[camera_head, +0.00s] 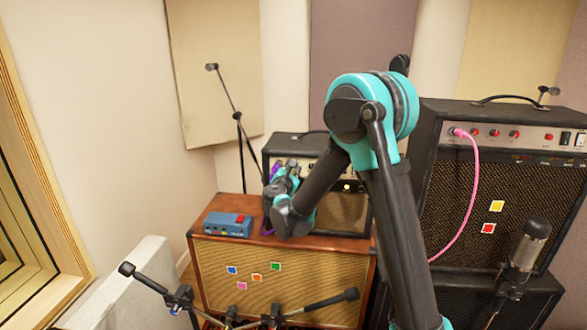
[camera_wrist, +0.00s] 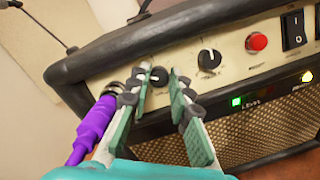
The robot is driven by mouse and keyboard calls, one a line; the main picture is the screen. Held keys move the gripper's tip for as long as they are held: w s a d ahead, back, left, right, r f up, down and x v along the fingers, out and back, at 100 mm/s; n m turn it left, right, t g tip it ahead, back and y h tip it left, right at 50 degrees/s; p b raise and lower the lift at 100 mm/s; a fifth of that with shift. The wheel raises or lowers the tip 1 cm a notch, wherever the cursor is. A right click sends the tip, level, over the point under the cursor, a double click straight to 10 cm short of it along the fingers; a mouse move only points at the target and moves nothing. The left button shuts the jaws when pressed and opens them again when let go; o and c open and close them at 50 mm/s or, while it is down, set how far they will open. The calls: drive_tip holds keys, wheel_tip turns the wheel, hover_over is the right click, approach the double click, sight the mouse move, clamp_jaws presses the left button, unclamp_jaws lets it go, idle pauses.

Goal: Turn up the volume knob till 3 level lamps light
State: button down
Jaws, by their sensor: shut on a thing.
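The small black amp (camera_head: 341,212) stands on a wooden cabinet, and its cream control panel (camera_wrist: 185,52) fills the wrist view. A dark knob (camera_wrist: 158,76) sits between my gripper's fingertips (camera_wrist: 163,80), which are shut on it. My gripper (camera_head: 283,172) is also at the small amp's panel in the head view, where my arm hides part of it. A second dark knob (camera_wrist: 209,59) with a white pointer is to the right. A green lamp (camera_wrist: 237,101) glows beside the LEVEL label. A yellow-white lamp (camera_wrist: 307,76) glows farther right. Any unlit lamps between them are hard to make out.
A purple plug (camera_wrist: 93,130) sits left of my fingers. A red button (camera_wrist: 256,41) and a rocker switch (camera_wrist: 295,30) are on the right. A blue pedal box (camera_head: 227,225) stands on the wooden cabinet (camera_head: 215,262). A large amp (camera_head: 450,180) and a microphone (camera_head: 528,246) are at right.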

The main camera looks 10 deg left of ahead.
drive_tip(key=shift+m, duration=0.7)
drive_tip(key=c, duration=1.4)
unclamp_jaws()
drive_tip(key=shift+o, duration=0.2)
drive_tip(key=s+a, duration=0.1)
drive_tip(key=s, duration=0.7)
drive_tip(key=shift+r, duration=0.1)
